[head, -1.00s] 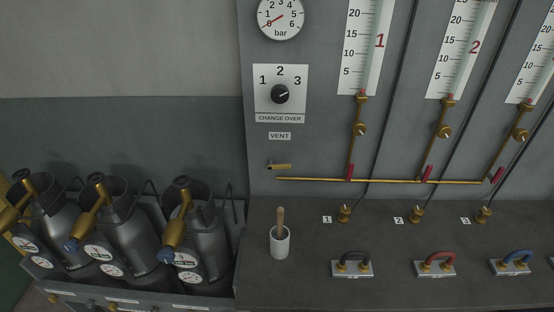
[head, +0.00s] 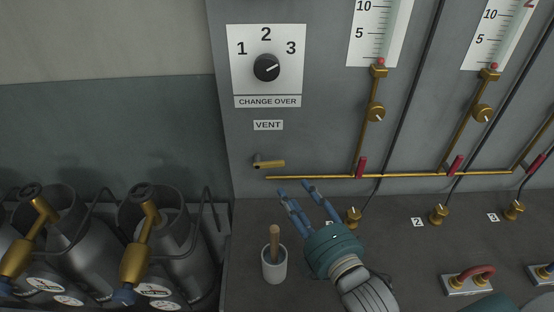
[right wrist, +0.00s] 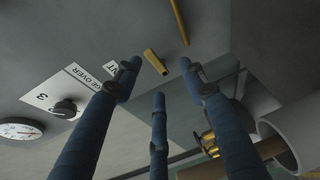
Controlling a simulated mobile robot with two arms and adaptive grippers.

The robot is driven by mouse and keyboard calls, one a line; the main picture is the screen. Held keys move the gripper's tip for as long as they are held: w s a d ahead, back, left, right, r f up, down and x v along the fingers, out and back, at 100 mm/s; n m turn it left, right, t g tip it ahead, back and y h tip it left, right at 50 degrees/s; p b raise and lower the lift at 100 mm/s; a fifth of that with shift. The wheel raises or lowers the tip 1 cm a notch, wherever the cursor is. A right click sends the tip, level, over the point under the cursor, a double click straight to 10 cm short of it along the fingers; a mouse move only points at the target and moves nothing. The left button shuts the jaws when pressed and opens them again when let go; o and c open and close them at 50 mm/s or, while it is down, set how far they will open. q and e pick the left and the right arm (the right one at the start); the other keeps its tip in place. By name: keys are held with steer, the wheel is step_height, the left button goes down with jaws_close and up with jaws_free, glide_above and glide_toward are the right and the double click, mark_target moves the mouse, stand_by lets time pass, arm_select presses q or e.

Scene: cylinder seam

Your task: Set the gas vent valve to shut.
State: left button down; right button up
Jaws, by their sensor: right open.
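The gas vent valve has a brass lever handle (head: 270,163) just below the VENT label (head: 268,125) on the grey panel. The lever lies nearly level and points right, toward the brass pipe. It also shows in the right wrist view (right wrist: 155,62), ahead of my fingers. My right gripper (head: 301,192) is open and empty, below and right of the lever and apart from it, with its blue fingers pointing up at the panel. In the right wrist view my right gripper (right wrist: 160,85) has its fingers spread. My left gripper is not in view.
A white cup with a wooden-handled tool (head: 274,265) stands on the bench, left of my right gripper. The thin brass pipe (head: 320,177) runs along the panel. A brass valve marked 1 (head: 353,217) is close right of my fingers. Metal cylinders (head: 165,235) stand left.

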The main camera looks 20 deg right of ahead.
mark_target(277, 164)
steer(key=shift+n+t, duration=0.3)
steer(key=shift+n, duration=0.1)
steer(key=w+p, duration=0.1)
steer(key=w, duration=0.2)
steer(key=w+p, duration=0.1)
steer(key=w, duration=0.2)
steer(key=w+a+r+p, duration=0.1)
steer(key=w, duration=0.2)
steer(key=shift+w+a, duration=0.1)
steer(key=shift+w, duration=0.25)
steer(key=shift+w+a, duration=0.1)
steer(key=shift+w, duration=0.2)
steer(key=shift+w, duration=0.1)
jaws_close()
steer(key=shift+f, duration=0.15)
